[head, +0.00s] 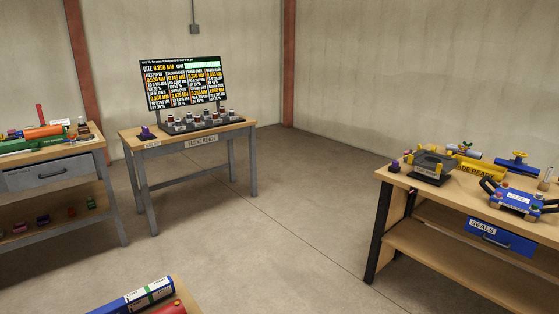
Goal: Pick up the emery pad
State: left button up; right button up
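I cannot pick out the emery pad for certain. A small purple object on a dark flat base (146,134) sits at the left front corner of the facing bench (176,138), but it is too small to identify. A dark rack (200,124) on this bench holds several small knobbed pieces. A screen (184,82) with yellow and white text stands behind the rack. Neither of my grippers is in view.
A left bench (60,153) bears orange and green tools. A right bench (460,195) bears a dark fixture (432,166), a blue device (514,198) and a SEALS drawer (498,238). A blue box (140,299) lies at the bottom edge. The middle floor (285,220) is clear.

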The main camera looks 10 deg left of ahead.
aim_at(82, 130)
jog(key=i+l+z, duration=0.35)
jog(key=i+l, duration=0.9)
jog(key=i+u, duration=0.8)
jog(key=i+l+u, duration=0.2)
jog(key=u, duration=0.15)
jog(key=i+j+u, duration=0.2)
jog(key=i+u, duration=0.15)
jog(key=i, duration=0.35)
jog(key=i+u, duration=0.35)
jog(key=i, duration=0.35)
jog(key=i+l+u, duration=0.1)
jog(key=i+u, duration=0.25)
jog(key=i, duration=0.35)
jog(key=i+j+u, duration=0.2)
jog(key=i+u, duration=0.2)
jog(key=i, duration=0.3)
jog(key=i+u, duration=0.35)
jog(key=i, duration=0.4)
